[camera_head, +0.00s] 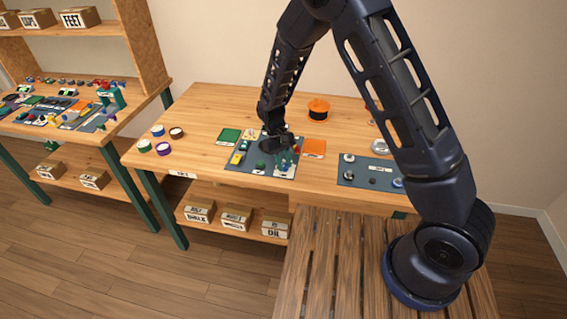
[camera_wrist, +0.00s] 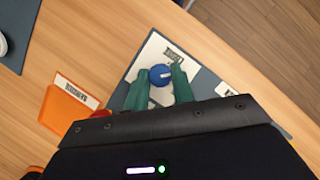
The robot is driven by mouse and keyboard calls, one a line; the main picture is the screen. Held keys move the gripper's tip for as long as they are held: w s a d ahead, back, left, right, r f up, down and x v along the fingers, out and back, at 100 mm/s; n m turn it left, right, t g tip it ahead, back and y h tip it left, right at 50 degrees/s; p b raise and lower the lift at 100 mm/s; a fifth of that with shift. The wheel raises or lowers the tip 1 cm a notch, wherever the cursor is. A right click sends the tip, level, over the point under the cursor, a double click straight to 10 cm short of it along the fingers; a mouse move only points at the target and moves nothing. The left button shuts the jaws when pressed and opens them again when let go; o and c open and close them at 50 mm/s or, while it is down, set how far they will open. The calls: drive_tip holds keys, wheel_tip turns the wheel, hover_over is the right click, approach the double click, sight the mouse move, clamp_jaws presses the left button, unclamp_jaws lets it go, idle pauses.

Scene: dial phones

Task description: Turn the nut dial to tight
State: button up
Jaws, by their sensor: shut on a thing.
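A round blue dial (camera_wrist: 160,74) with a pale pointer mark sits on a white plate (camera_wrist: 146,57) in the wrist view. Dark labels on the plate are too small to read surely. My gripper (camera_wrist: 160,83) has its two green fingers on either side of the dial and is shut on it. In the head view my gripper (camera_head: 284,164) reaches down to the right part of a dark mat (camera_head: 233,165) on the wooden table, and the arm partly hides the dial there.
An orange pad (camera_head: 313,149) lies just right of the mat and a green pad (camera_head: 229,136) at its back left. An orange round container (camera_head: 318,109) stands behind. Another dark mat (camera_head: 361,182) with knobs lies to the right. Several small round tins (camera_head: 163,149) stand at the left.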

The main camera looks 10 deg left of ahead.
drive_tip(key=m, duration=0.2)
drive_tip(key=m+g+y, duration=0.1)
drive_tip(key=m, duration=0.1)
drive_tip(key=shift+w+d+m+y, duration=0.15)
drive_tip(key=shift+m+y, duration=0.15)
drive_tip(key=shift+d+m+y, duration=0.1)
drive_tip(key=shift+m+y, duration=0.7)
drive_tip(key=shift+m, duration=1.4)
drive_tip(key=o, duration=1)
drive_tip(key=shift+r, duration=0.1)
drive_tip(key=v, duration=1)
drive_tip(key=shift+w+r, duration=0.2)
drive_tip(key=shift+w, duration=0.05)
drive_tip(key=shift+d, duration=0.1)
